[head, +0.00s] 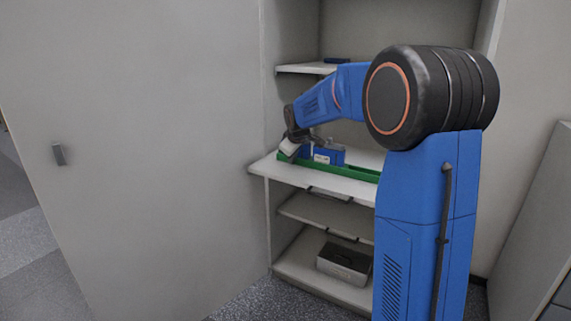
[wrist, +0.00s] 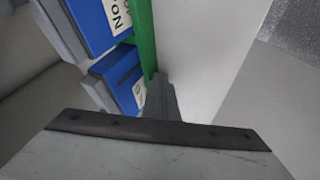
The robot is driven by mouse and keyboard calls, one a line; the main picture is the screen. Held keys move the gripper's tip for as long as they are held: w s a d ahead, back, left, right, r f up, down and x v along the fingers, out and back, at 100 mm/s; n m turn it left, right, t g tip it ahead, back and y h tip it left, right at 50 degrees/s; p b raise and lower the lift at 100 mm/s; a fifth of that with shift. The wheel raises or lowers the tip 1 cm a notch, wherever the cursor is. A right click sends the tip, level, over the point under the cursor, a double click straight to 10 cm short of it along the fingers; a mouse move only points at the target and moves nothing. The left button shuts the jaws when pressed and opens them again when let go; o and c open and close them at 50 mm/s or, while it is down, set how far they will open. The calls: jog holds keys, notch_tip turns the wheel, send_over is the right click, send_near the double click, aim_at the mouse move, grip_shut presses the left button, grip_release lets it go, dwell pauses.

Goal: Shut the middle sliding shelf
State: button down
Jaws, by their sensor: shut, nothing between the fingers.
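The middle sliding shelf (head: 268,166) is a white board that juts out past the front of the cabinet. It carries a green tray (head: 361,174) with blue boxes (head: 323,155) in it. In the wrist view the bare shelf (wrist: 205,45) lies right of the green tray edge (wrist: 145,38) and the labelled blue boxes (wrist: 121,80). My gripper (head: 287,151) is shut and empty, pointing down at the left end of the tray. In the wrist view my gripper's fingers (wrist: 160,95) are together beside the tray's edge. I cannot tell whether they touch the tray or shelf.
A higher shelf (head: 300,68) holds a small dark-blue item (head: 337,60). Lower shelves (head: 321,208) sit below, with a grey box (head: 344,262) at the bottom. A large grey door panel (head: 130,150) stands at left. Some floor (head: 245,303) is clear in front.

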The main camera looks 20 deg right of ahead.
jog(key=w+d, duration=0.4)
jog(key=d, duration=0.1)
jog(key=w+d, duration=0.4)
jog(key=d, duration=0.2)
jog(key=w+d, duration=0.4)
jog(key=d, duration=0.1)
jog(key=shift+w+d, duration=0.15)
jog(key=shift+w, duration=0.2)
jog(key=shift+w+d+r, duration=0.1)
jog(key=shift+w+d, duration=0.1)
jog(key=shift+d, duration=0.05)
jog(key=shift+r, duration=0.1)
